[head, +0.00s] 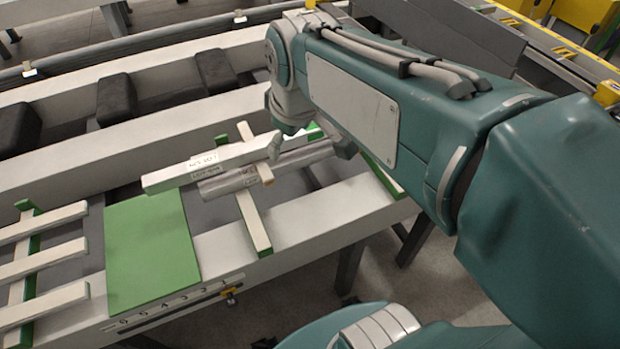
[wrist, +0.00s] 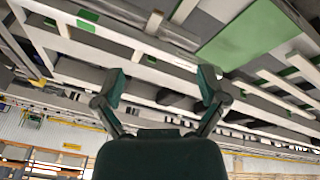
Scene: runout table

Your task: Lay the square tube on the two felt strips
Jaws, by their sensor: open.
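The white square tube (head: 205,168), with a paper label, lies slantwise beside a grey round tube (head: 228,185), which also has a label. Both cross a pale crossbar (head: 254,225) with green ends. The square tube's left end overlaps the far edge of the green mat (head: 150,250) in the picture. My gripper is over the tubes' right ends in the head view, mostly hidden by my arm. In the wrist view my gripper (wrist: 161,84) is open, with nothing seen between its fingers. Whether it touches the tube is unclear. I cannot tell which pieces are the felt strips.
Several pale bars (head: 40,262) lie across green strips at the left. A second crossbar (head: 383,178) is right of the tubes. Dark blocks (head: 116,98) sit between the rails behind. The green mat is bare. A grey panel (head: 450,30) stands at the back right.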

